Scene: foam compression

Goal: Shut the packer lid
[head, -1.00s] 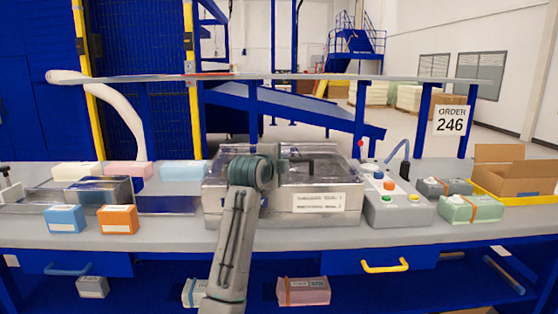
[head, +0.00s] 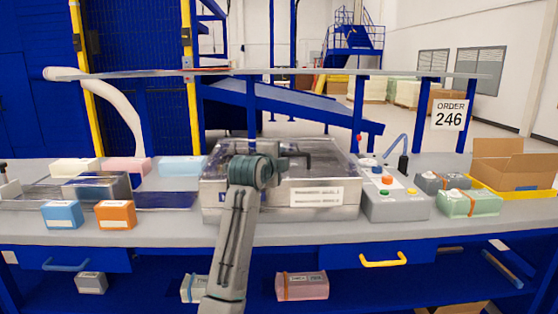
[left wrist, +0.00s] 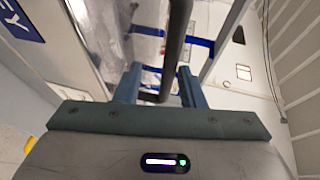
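The packer (head: 215,212) is a grey, metal-sided box with a see-through top at the middle of the bench. Its clear lid (head: 325,172) lies about level over it in the head view. I cannot tell whether it is fully seated. A dark bar handle (head: 308,158) shows near the lid's back. My left arm crosses the packer's front, and its wrist hides part of the lid. In the left wrist view my left gripper (left wrist: 160,88) has its fingers apart, with a dark bar (left wrist: 175,45) between them, nearer the right finger. My right gripper is not in view.
A control box (head: 390,200) with coloured buttons stands right of the packer. Blue (head: 62,214) and orange (head: 115,214) boxes sit at left. Green-grey packs (head: 470,203) and an open carton (head: 500,165) are at right. A rail (head: 400,75) runs above the bench.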

